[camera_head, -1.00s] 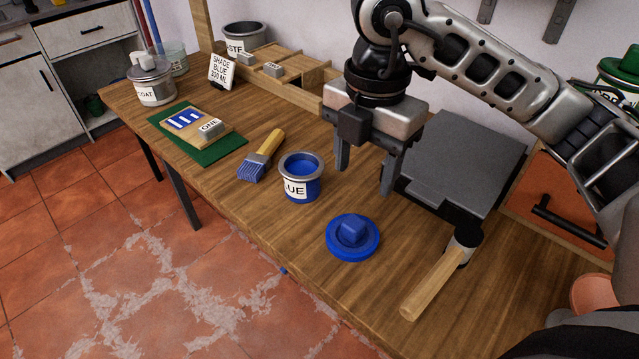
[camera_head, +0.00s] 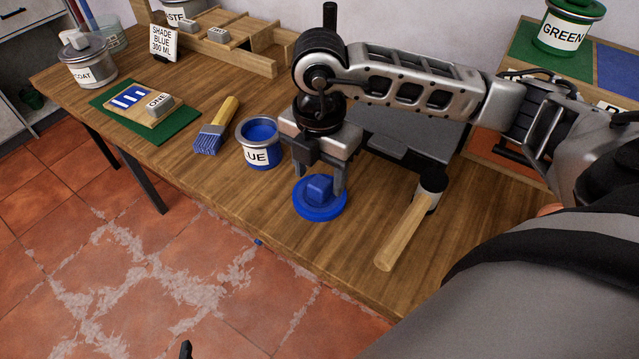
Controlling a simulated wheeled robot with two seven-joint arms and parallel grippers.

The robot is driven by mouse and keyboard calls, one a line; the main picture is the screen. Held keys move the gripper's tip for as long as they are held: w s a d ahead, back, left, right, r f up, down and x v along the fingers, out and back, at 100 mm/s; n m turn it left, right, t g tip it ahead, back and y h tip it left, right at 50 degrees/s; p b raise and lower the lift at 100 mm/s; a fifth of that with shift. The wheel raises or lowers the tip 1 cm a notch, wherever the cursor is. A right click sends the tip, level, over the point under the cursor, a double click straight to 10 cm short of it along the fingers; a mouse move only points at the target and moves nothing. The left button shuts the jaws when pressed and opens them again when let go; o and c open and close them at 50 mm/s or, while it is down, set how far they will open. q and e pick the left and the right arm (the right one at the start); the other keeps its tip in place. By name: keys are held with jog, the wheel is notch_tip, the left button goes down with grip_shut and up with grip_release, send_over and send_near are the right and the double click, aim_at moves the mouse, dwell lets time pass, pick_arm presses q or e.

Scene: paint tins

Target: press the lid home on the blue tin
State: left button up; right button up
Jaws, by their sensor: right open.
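The blue tin (camera_head: 262,156) stands upright and open on the wooden table, with blue paint inside and a label whose visible part reads "UE". Its blue lid (camera_head: 318,211) lies flat on the table to the right and nearer the front edge, its square knob (camera_head: 319,187) upward. My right gripper (camera_head: 319,186) is open and low over the lid, its fingers at either side of the knob; I cannot tell whether they touch it. A small dark tip at the bottom edge may be part of my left gripper (camera_head: 186,349); its jaws are hidden.
A mallet (camera_head: 403,232) lies right of the lid. A brush (camera_head: 215,128) lies left of the tin. A dark grey slab (camera_head: 395,125) is behind my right gripper. A green tin (camera_head: 566,28) stands back right. The front middle of the table (camera_head: 330,255) is clear.

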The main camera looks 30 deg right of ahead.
aim_at(319, 182)
notch_tip(319, 182, down, 3)
jog(key=shift+w+d+f, duration=0.1)
jog(key=shift+w, duration=0.05)
jog(key=c, duration=1.1)
jog(key=shift+o, duration=0.3)
jog(key=shift+r, duration=0.7)
jog(key=s+a+r, duration=0.4)
jog(key=a+r, duration=0.7)
jog(key=a, duration=0.2)
jog(key=shift+s+a+r, duration=0.15)
jog(key=shift+a+r, duration=0.05)
jog(key=shift+r, duration=0.15)
jog(key=shift+o, duration=0.5)
